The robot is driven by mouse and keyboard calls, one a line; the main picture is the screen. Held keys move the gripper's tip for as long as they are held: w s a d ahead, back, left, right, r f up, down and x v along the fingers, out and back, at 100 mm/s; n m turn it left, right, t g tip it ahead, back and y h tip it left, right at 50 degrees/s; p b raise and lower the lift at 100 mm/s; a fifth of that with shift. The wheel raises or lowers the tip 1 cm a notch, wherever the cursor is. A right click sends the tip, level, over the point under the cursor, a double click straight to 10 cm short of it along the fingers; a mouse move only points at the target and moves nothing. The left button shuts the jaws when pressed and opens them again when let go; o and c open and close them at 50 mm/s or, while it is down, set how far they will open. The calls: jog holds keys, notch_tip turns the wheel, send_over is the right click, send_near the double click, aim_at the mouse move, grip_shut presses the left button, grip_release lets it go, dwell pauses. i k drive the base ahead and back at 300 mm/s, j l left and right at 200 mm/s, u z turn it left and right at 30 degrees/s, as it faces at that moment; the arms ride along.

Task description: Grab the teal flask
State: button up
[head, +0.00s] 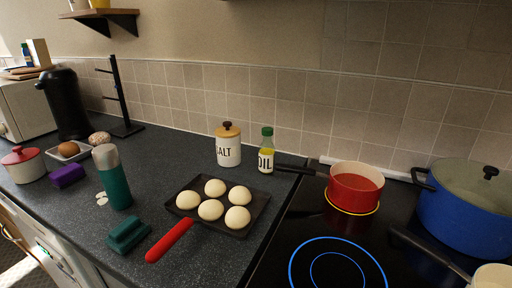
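The teal flask (115,184) stands upright on the dark countertop at the left of the head view, with a grey-silver top. It is in plain view; a small white patch lies on the counter against its left side. A teal block-like object (128,234) lies in front of it, nearer the counter's front edge. My gripper is not in view.
A dark pan (258,203) with several pale buns and a red handle (169,241) sits right of the flask. A purple block (67,175), a red-lidded pot (23,165) and a tray of round items (59,157) are to its left. The stove holds a red pot (352,190) and blue pot (458,210).

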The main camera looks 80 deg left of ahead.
aim_at(110, 167)
jog(key=k+j+u, duration=0.1)
jog(key=u, duration=2)
jog(key=i+l+u, duration=0.1)
jog(key=u, duration=1.1)
